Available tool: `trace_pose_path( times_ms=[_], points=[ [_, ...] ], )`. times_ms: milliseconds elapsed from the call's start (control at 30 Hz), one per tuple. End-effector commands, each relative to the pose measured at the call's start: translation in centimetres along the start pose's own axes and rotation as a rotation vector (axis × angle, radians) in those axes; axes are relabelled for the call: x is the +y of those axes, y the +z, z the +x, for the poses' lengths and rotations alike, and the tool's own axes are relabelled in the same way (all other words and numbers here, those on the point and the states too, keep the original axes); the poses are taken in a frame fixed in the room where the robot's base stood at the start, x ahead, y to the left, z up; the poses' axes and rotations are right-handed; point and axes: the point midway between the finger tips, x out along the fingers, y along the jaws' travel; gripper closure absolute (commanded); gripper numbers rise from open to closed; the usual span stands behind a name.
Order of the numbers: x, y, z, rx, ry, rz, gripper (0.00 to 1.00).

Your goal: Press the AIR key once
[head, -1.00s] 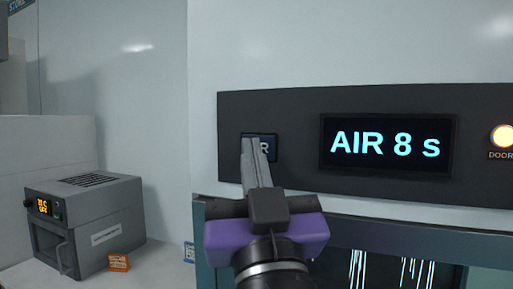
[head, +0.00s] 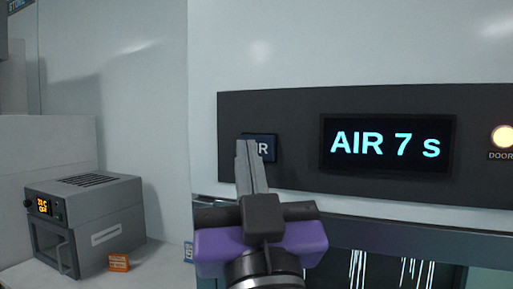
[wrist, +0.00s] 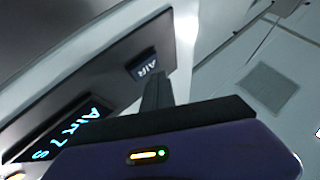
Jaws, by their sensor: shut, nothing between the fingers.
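A lit round DOOR button (head: 502,136) is at the panel's right end. A glass window (head: 400,268) lies below the panel. A grey oven-like box (head: 85,222) with an orange tag (head: 119,262) stands on the bench at left.

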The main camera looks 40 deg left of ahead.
Motion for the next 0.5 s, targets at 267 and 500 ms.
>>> trace_pose_path(
  times_ms=[267, 500],
  points=[
    [-0.9, -0.8, -1.0, 0.001, -0.003, 0.002, 1.00],
    [-2.0, -1.9, -2.5, 0.001, -0.002, 0.001, 1.00]
  ],
)
